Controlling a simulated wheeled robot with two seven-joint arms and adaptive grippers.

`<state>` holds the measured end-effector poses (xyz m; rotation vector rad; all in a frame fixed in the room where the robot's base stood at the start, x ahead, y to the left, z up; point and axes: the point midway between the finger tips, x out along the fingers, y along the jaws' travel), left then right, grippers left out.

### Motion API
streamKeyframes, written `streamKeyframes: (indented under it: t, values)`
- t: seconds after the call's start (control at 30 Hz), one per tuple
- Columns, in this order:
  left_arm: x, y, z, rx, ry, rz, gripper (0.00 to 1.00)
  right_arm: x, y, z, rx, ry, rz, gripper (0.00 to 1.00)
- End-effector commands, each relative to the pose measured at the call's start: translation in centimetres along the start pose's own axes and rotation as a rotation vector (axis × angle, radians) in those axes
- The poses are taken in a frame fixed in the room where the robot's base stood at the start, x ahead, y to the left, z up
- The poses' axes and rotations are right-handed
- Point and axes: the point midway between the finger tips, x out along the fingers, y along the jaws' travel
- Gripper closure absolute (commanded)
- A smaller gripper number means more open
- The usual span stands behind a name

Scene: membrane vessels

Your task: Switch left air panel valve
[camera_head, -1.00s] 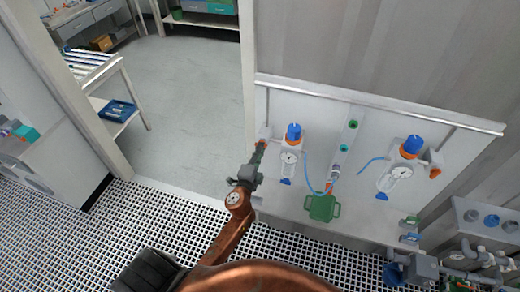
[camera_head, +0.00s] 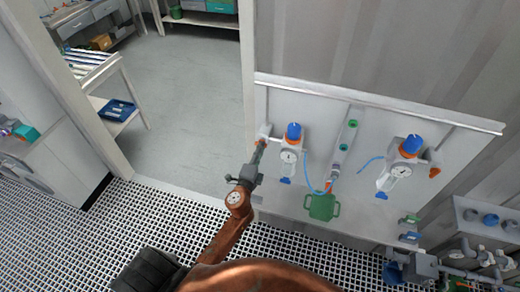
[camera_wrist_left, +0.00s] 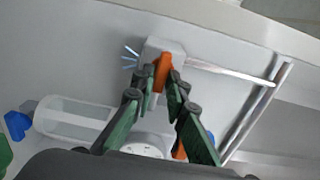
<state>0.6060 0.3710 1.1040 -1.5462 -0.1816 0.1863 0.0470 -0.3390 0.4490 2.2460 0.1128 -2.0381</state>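The left air panel valve is a grey block (camera_head: 264,131) at the left end of the wall panel, with an orange handle (camera_wrist_left: 162,72) that shows best in the left wrist view. My left gripper (camera_head: 260,150) reaches up to it from below. In the wrist view its two dark fingers with green pads (camera_wrist_left: 162,76) lie close on either side of the handle and appear shut on it. The fingers partly hide the handle in the head view. My right gripper is not in view.
Beside the valve is a regulator with a blue knob (camera_head: 293,131) and a round gauge (camera_head: 289,156). A second regulator (camera_head: 411,145) is to the right. Pipework (camera_head: 455,268) stands at lower right. A doorway opens at left.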

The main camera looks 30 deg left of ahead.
Motion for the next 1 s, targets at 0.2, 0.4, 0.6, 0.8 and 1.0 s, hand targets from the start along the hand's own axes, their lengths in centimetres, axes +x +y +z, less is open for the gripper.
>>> streamKeyframes:
  t: [0.2, 0.4, 0.6, 0.8, 1.0]
  values:
    - [0.0, 0.0, 0.0, -0.001, -0.001, 0.0, 0.73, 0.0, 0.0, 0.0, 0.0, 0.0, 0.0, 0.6]
    - [0.0, -0.1, 0.0, -0.002, -0.001, -0.001, 0.73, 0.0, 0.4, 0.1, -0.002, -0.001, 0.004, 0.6]
    - [-1.5, 0.0, 0.1, -0.003, -0.001, 0.001, 0.73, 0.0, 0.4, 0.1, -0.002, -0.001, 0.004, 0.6]
    - [-5.6, 0.1, 0.1, -0.004, -0.002, 0.003, 0.73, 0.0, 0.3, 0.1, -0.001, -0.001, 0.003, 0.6]
    - [-9.5, 0.1, 0.1, -0.003, -0.003, 0.003, 0.73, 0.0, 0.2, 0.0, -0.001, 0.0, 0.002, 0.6]
